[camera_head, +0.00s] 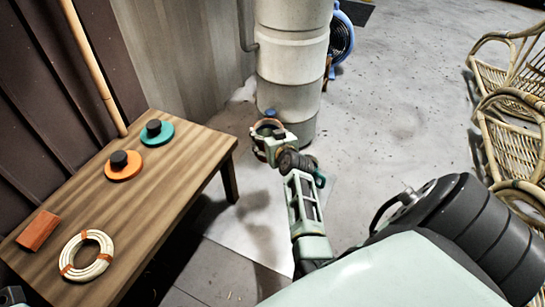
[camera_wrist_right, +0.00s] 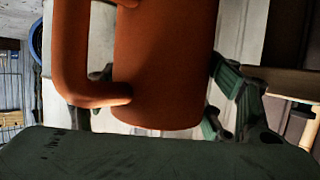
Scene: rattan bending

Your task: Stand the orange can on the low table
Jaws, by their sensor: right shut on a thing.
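The orange can (camera_wrist_right: 165,70) has a thick handle on its left side in the right wrist view, and its top runs out of that picture. My right gripper (camera_head: 268,138) is shut on it, with a finger on either side in the right wrist view. In the head view only a bit of the can (camera_head: 267,122) shows, at the gripper's end. It is held in the air, to the right of the low table (camera_head: 165,185) and apart from it. At the bottom left corner a small dark piece, probably my left gripper (camera_head: 12,297), is cut off, so its jaws are hidden.
On the table are a teal disc (camera_head: 157,133) and an orange disc (camera_head: 124,166), both with black knobs, an orange-red block (camera_head: 38,230) and a rattan coil (camera_head: 86,256). The table's right middle is bare. A large pale cylinder (camera_head: 291,65) stands behind the gripper; rattan chairs (camera_head: 515,145) stand right.

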